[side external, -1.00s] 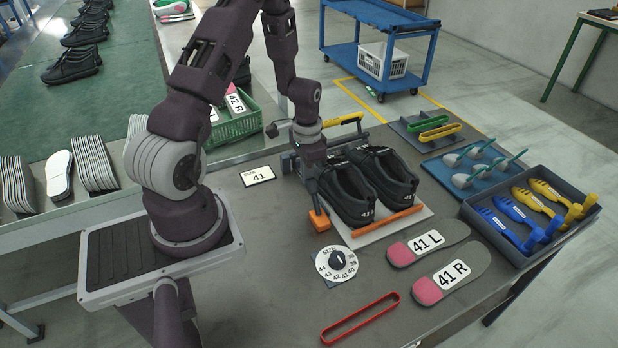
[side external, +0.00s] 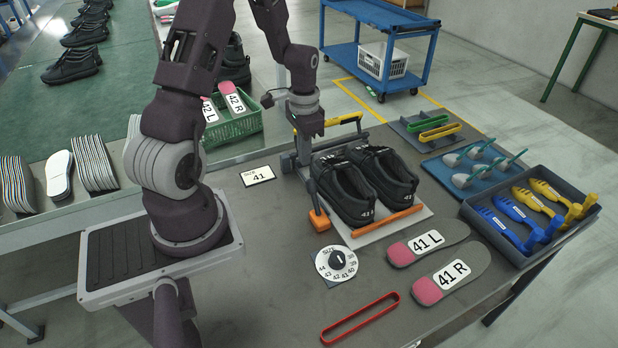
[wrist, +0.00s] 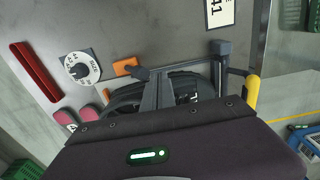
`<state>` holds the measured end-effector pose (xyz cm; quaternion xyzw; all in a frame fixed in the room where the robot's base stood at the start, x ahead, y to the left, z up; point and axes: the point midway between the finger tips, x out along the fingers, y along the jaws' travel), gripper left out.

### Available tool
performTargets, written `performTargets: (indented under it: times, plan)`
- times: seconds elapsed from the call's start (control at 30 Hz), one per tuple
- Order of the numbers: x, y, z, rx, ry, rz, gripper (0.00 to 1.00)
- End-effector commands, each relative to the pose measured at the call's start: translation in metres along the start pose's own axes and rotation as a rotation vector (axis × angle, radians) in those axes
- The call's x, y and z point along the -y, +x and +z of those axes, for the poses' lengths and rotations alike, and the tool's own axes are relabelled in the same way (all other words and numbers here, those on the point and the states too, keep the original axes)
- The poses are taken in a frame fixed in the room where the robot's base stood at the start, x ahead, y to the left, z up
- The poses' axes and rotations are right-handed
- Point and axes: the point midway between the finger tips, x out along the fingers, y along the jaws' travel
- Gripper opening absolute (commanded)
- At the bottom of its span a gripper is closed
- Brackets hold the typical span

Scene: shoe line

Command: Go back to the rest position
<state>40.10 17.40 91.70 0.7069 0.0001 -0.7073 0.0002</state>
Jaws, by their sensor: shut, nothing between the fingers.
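My gripper (side external: 309,133) is shut and empty, raised above the back left of the shoe fixture, and apart from the shoes. In the wrist view my gripper (wrist: 152,98) points over the fixture, with its fingers together. In the wrist view the gripper partly hides the shoes.
Insoles marked 41 L (side external: 428,242) and 41 R (side external: 452,280), a size dial (side external: 337,262) and a red band (side external: 360,318) lie in front. A tray of blue and yellow shoe forms (side external: 590,213) stands right. A green crate (side external: 232,126) is left of my gripper.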

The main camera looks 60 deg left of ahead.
Motion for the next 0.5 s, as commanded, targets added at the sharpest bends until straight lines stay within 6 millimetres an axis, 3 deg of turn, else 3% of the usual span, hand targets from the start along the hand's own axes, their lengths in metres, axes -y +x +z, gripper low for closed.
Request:
performTargets:
  times: [0.2,0.5]
  plan:
    - [0.000,-0.020,-0.001,-0.002,0.000,-0.001,0.00]
    - [0.000,-0.023,0.000,0.000,0.001,0.000,0.00]
